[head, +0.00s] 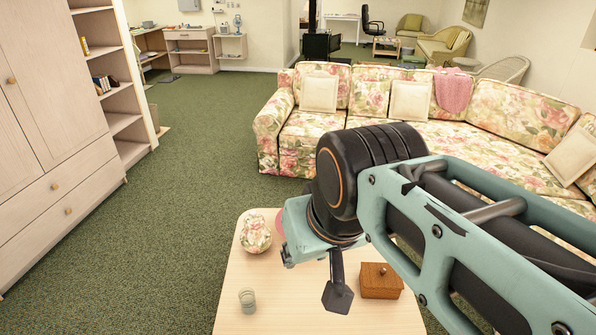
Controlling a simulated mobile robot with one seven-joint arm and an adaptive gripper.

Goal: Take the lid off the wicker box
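The small brown wicker box (381,284) stands on the pale wooden low table (270,315), toward its right side. Its lid appears to be on, with a small knob on top. My gripper (338,297) points down over the table, just left of the box and apart from it in the picture. Only one dark fingertip shows clearly; my arm hides the rest, so its opening cannot be judged. Nothing is seen held in it.
A floral rounded jar (256,236) and a small greenish glass (247,300) stand on the table's left side. A pink object (280,226) is partly hidden behind my wrist. A floral sofa (500,135) lies beyond the table. Green carpet (180,220) is clear at left, before a pale cabinet (50,120).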

